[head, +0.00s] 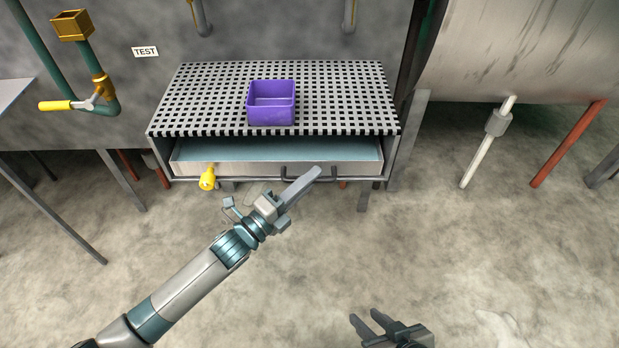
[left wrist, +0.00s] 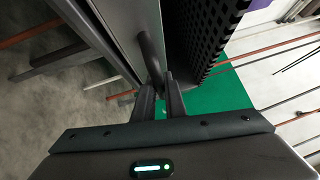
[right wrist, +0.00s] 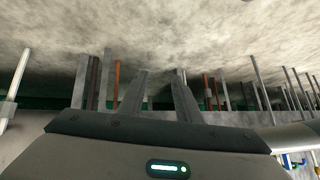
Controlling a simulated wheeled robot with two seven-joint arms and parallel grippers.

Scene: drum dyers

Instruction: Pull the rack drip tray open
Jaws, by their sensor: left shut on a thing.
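The rack drip tray (head: 240,169) is a shallow grey tray with a pale teal inside, under the perforated rack top (head: 200,95). Its front sits close to the rack's front edge. A dark bar handle (head: 290,178) is on the tray front; it also shows in the left wrist view (left wrist: 151,62). My left gripper (head: 316,172) is shut on the handle, its fingers (left wrist: 167,85) close together at the bar and hiding part of it. My right gripper (head: 368,322) is open and empty, low in the head view and away from the rack; its fingers (right wrist: 158,85) are spread.
A purple bin (head: 271,115) stands on the rack top. A yellow valve (head: 207,178) sticks out at the tray's front left. A yellow-handled pipe valve (head: 70,104) is at the left, a large drum (head: 520,50) at the right. The floor in front is clear.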

